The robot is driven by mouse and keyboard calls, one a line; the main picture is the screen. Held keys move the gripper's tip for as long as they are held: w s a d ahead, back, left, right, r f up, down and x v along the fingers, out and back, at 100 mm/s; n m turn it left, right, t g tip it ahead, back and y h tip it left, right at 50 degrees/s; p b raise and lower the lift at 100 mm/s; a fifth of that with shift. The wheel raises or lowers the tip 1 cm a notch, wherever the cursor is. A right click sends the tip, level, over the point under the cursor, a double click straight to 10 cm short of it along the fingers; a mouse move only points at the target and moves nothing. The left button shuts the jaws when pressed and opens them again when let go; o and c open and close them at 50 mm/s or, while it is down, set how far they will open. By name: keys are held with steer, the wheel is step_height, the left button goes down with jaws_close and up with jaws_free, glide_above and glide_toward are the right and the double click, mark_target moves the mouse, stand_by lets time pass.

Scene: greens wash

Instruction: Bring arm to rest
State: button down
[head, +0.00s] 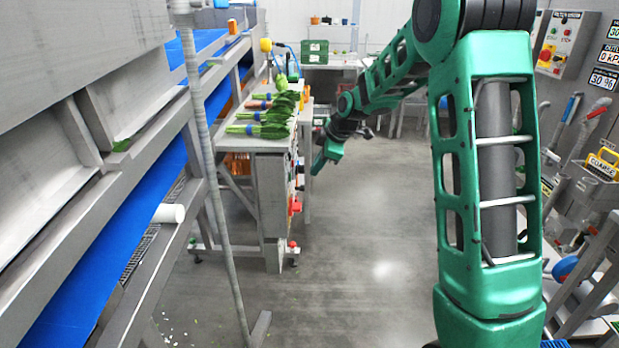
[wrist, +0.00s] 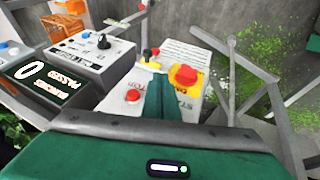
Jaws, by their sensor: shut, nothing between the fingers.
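My green arm reaches forward in the head view and bends to the left. My gripper (head: 319,167) hangs low near the right end of the grey table (head: 258,145) that holds bunches of greens. In the wrist view my gripper (wrist: 169,95) shows as narrow green fingers closed together, with nothing held. The fingers overlap a small control box (wrist: 198,97) with a red stop button (wrist: 187,75) on yellow and another red button (wrist: 133,96). I cannot tell whether they touch it.
A grey panel with a digit display (wrist: 42,84) stands left in the wrist view. Bunches of greens (head: 265,129) lie on the table. A blue conveyor belt (head: 105,245) runs along the left. The floor (head: 350,260) in the middle is clear. Tool racks stand at the right.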

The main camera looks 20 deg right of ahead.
steer(key=shift+s+d+r, duration=0.1)
steer(key=shift+s+r, duration=0.15)
steer(key=shift+r, duration=0.15)
